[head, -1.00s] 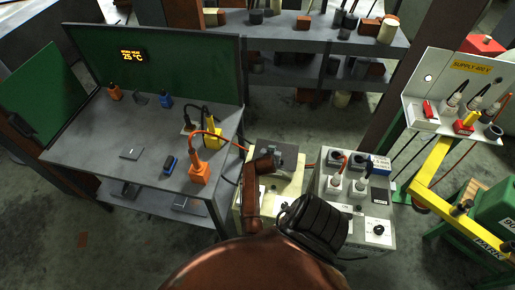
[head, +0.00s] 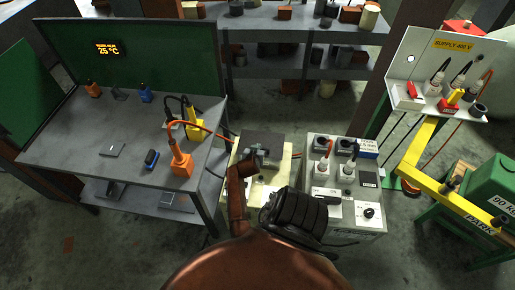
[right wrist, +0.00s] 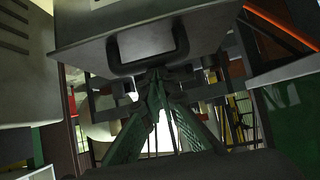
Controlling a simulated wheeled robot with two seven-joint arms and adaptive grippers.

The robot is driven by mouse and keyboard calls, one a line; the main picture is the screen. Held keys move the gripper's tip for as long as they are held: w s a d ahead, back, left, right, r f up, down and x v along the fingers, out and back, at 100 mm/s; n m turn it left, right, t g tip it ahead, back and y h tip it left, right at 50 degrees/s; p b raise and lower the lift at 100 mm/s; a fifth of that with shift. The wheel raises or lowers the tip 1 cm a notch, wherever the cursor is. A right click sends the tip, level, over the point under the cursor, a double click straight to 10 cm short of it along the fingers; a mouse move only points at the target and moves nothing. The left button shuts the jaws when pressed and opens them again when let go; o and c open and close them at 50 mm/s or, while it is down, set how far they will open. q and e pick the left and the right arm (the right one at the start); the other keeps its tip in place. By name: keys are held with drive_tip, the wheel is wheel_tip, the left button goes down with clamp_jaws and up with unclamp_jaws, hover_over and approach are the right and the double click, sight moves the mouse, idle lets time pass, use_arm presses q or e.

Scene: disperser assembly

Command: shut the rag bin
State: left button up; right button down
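The rag bin seems to be the cream box (head: 273,183) with a dark plate-like lid (head: 262,139), left of the white control box in the head view. How far its lid is open is hard to tell. My right gripper (head: 262,156) is over the dark lid, at the end of my copper arm. In the right wrist view a grey panel with a dark U-shaped handle (right wrist: 148,68) hangs close ahead. My right gripper's green fingers (right wrist: 156,85) converge to a tip just below the handle; contact is unclear. The left gripper is not in view.
A workbench (head: 75,150) with an orange block (head: 181,167) and a yellow block (head: 195,126) stands left. The white control box (head: 345,185) with cables is close on the right. Further right are a yellow bar (head: 420,155) and a green container (head: 495,185). Shelves (head: 300,30) stand behind.

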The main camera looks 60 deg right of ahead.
drive_tip(key=w+a+r+n+t, duration=0.1)
drive_tip(key=a+r+n+t, duration=0.2)
drive_tip(key=r, duration=1.1)
drive_tip(key=s+a+f+n+g+y, duration=0.1)
drive_tip(key=s+a+f+n+y, duration=0.25)
drive_tip(key=a, duration=0.75)
drive_tip(key=s+a+f+n+g+y, duration=0.1)
drive_tip(key=s+a+f+n+y, duration=0.2)
drive_tip(key=a, duration=0.9)
drive_tip(key=s+a+f+n+g+y, duration=0.1)
drive_tip(key=s+a+f+n+y, duration=0.25)
drive_tip(key=a, duration=0.75)
wheel_tip(320, 180, down, 29)
drive_tip(key=s+a+n+g, duration=0.1)
drive_tip(key=s+a+n, duration=0.1)
drive_tip(key=s, duration=0.1)
drive_tip(key=s+f+n+g, duration=0.1)
drive_tip(key=s+f, duration=1.6)
drive_tip(key=s, duration=0.1)
drive_tip(key=shift+s+d, duration=0.25)
drive_tip(key=shift+s, duration=0.15)
